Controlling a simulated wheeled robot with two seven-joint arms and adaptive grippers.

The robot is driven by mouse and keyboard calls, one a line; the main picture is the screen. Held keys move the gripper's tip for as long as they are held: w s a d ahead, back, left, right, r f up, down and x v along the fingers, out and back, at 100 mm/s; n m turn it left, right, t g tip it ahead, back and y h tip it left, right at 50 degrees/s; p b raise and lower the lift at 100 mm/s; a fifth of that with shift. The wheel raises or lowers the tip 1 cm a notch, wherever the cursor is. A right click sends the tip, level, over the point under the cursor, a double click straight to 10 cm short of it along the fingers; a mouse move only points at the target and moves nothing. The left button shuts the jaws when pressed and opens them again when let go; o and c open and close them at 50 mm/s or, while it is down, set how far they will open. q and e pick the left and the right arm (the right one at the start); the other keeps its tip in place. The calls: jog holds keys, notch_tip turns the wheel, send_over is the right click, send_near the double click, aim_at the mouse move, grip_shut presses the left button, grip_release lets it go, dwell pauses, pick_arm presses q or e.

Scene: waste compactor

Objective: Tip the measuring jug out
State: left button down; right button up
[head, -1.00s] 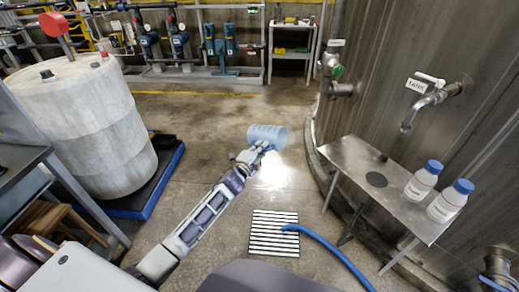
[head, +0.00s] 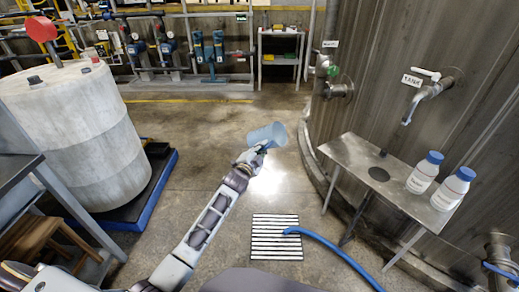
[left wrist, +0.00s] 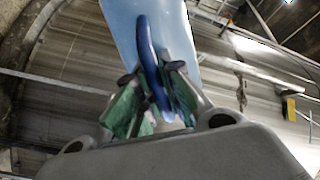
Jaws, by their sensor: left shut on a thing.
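The measuring jug (head: 268,135) is pale blue and translucent. In the head view it is held out in the middle over the open floor, tilted, with one end raised to the right. My left gripper (head: 256,151) is shut on its handle. In the left wrist view the fingers (left wrist: 158,95) close on the dark blue handle (left wrist: 150,60), and the jug's body (left wrist: 178,25) fills the top. What is inside the jug cannot be seen. My right gripper is not in view.
A floor drain grate (head: 276,237) with a blue hose (head: 335,252) lies below the jug. A steel shelf (head: 350,155) under a tap (head: 424,97) bears two white bottles at right. A large pale drum (head: 75,135) stands on a blue-edged pallet at left.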

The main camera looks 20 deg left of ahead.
pick_arm(q)
jog(key=shift+n, duration=0.3)
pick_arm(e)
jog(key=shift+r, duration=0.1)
pick_arm(q)
jog(key=n+b, duration=0.2)
jog(key=shift+d+f+n, duration=0.15)
jog(key=shift+f+n, duration=0.25)
jog(key=shift+f+n+b, duration=0.1)
jog(key=shift+n+b, duration=0.65)
jog(key=shift+n, duration=0.55)
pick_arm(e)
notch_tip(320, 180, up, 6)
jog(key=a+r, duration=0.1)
pick_arm(q)
jog(key=shift+s+d+f+n+p, duration=0.1)
jog(key=shift+d+f+n+p, duration=0.1)
jog(key=shift+d+n+p, duration=0.55)
jog(key=shift+f+n+p, duration=0.2)
jog(key=shift+n+p, duration=0.15)
jog(key=shift+n, duration=0.85)
jog(key=shift+s+d+f+n+p, duration=0.1)
jog(key=shift+d+f+n+p, duration=0.1)
jog(key=shift+d+n+p, duration=0.55)
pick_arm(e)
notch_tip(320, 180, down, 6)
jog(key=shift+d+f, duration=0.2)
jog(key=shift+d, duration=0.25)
pick_arm(q)
jog(key=shift+a, duration=0.35)
